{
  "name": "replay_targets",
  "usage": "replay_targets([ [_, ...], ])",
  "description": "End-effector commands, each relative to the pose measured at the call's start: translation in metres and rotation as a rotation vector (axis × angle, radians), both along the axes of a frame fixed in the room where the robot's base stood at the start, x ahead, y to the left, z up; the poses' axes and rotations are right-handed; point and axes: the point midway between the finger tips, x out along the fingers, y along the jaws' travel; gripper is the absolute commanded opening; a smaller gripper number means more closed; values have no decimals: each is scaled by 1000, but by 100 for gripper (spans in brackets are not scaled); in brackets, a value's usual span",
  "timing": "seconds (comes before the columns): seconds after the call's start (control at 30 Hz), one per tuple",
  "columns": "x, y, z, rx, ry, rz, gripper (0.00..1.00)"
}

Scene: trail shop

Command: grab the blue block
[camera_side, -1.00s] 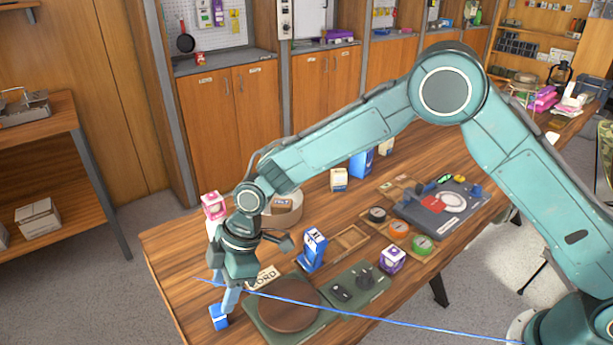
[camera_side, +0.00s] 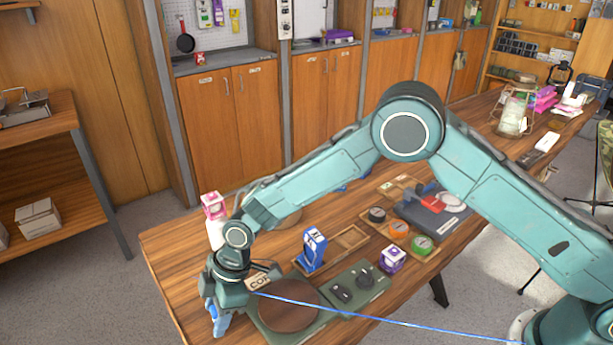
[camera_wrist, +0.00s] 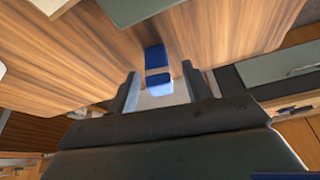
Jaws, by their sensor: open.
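The blue block (camera_wrist: 155,57) shows in the wrist view on the wood table, ahead of my gripper (camera_wrist: 160,75) and between the lines of its two fingers. The fingers are apart, with nothing held between them. In the side view my gripper (camera_side: 219,322) points down at the table's near left corner. Its fingers cover most of the block there, and only a small blue patch (camera_side: 212,309) shows beside them. I cannot tell whether a finger touches the block.
A green board with a brown disc (camera_side: 289,306) lies close to the right of my gripper. A blue and white box (camera_side: 313,248), a purple cube (camera_side: 392,259) and a white bottle with a pink top (camera_side: 213,206) stand nearby. A thin blue line (camera_side: 390,319) crosses the front.

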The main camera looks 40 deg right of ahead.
Motion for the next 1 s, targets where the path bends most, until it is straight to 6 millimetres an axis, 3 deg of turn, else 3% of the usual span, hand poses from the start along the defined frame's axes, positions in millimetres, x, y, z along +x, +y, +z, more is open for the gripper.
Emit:
replay_targets([
  [0.17, 1, 4, -10, 0, 0, 0, 49],
  [0.67, 1, 4, -10, 1, -1, 0, 49],
  [0.9, 1, 4, -10, 0, -1, 0, 4],
  [1.0, 1, 4, -10, 1, -1, 0, 1],
])
